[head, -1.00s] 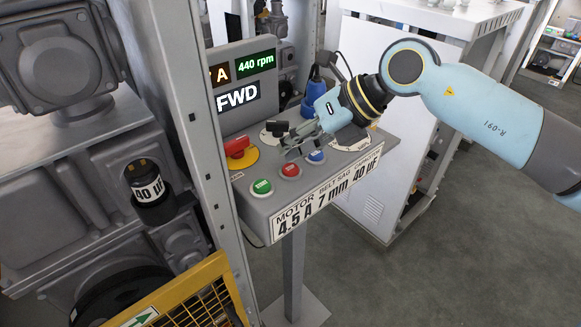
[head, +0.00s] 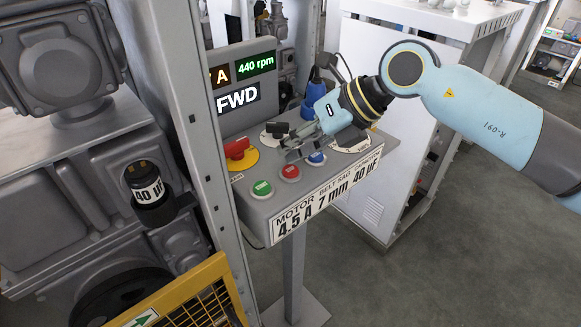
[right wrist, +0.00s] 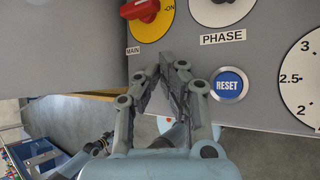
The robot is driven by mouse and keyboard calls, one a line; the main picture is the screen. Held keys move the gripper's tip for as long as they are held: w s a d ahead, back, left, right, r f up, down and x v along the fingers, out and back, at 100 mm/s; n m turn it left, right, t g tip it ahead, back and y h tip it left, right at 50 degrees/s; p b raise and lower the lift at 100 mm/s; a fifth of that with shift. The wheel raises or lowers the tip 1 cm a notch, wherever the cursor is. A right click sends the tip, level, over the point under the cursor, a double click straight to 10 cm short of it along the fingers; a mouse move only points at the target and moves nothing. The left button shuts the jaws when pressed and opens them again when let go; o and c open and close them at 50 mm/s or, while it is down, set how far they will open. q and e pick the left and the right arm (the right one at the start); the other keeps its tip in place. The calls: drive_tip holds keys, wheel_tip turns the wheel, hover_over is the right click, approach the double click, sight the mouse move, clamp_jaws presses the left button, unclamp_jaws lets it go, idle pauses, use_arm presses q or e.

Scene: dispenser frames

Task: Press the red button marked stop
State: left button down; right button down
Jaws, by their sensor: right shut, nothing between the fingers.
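The red button (head: 290,173) sits on the sloped grey panel (head: 247,205), between a green button (head: 262,188) and a blue button (head: 316,159). The marking on its cap is too small to read. My right gripper (head: 288,155) is shut and empty, with its fingertips just behind the red button in the head view. I cannot tell whether they touch the panel. In the right wrist view my shut fingers (right wrist: 172,66) are over the panel left of the blue RESET button (right wrist: 229,84); the red button is hidden there. My left gripper is not in view.
A red MAIN switch (head: 237,149) on a yellow disc stands left of my fingers. A PHASE knob and a numbered dial (right wrist: 303,78) are also on the panel. A grey post (head: 190,130) and yellow guard (head: 190,295) stand at the left.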

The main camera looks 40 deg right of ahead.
sight(292, 166)
drive_tip(key=shift+f, duration=0.1)
drive_tip(key=shift+f, duration=0.3)
drive_tip(key=shift+f+b, duration=0.5)
drive_tip(key=shift+b, duration=0.1)
idle(0.5)
drive_tip(key=shift+r, duration=0.15)
drive_tip(key=shift+r+p, duration=0.8)
drive_tip(key=shift+p, duration=0.05)
wheel_tip(292, 166, up, 5)
drive_tip(key=p, duration=0.4)
drive_tip(key=shift+p, duration=0.3)
